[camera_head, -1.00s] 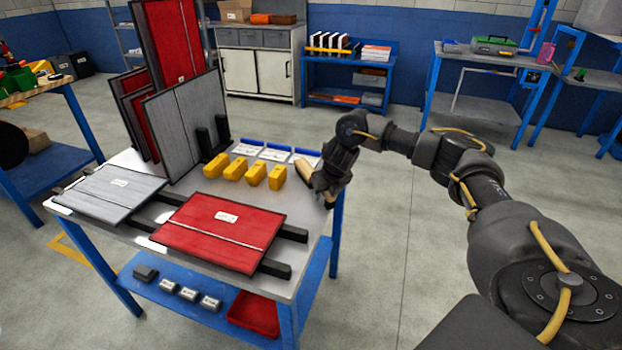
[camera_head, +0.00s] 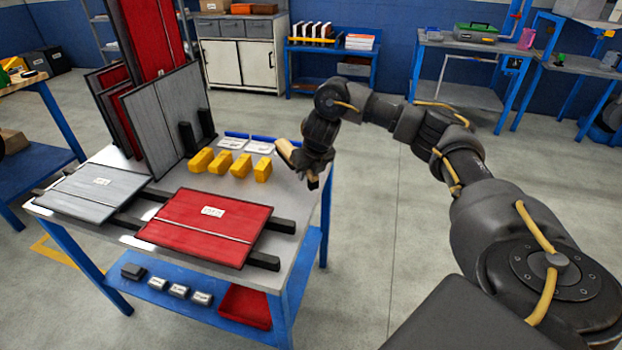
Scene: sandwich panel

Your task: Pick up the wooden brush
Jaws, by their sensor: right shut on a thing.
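The wooden brush (camera_head: 285,149) is a small light-wood piece at the table's right side, partly hidden by my right gripper. My right gripper (camera_head: 300,160) is shut on it, above the right edge of the white-topped table (camera_head: 290,210). A lighter wooden bit also shows just below the gripper. How far the brush is above the table top is hard to tell. My left gripper is not in view.
A red panel (camera_head: 208,222) and a grey panel (camera_head: 95,192) lie on dark rails. Several yellow blocks (camera_head: 240,166) stand left of my right gripper, with white-and-blue packs behind. Upright panels (camera_head: 165,115) stand at the back left.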

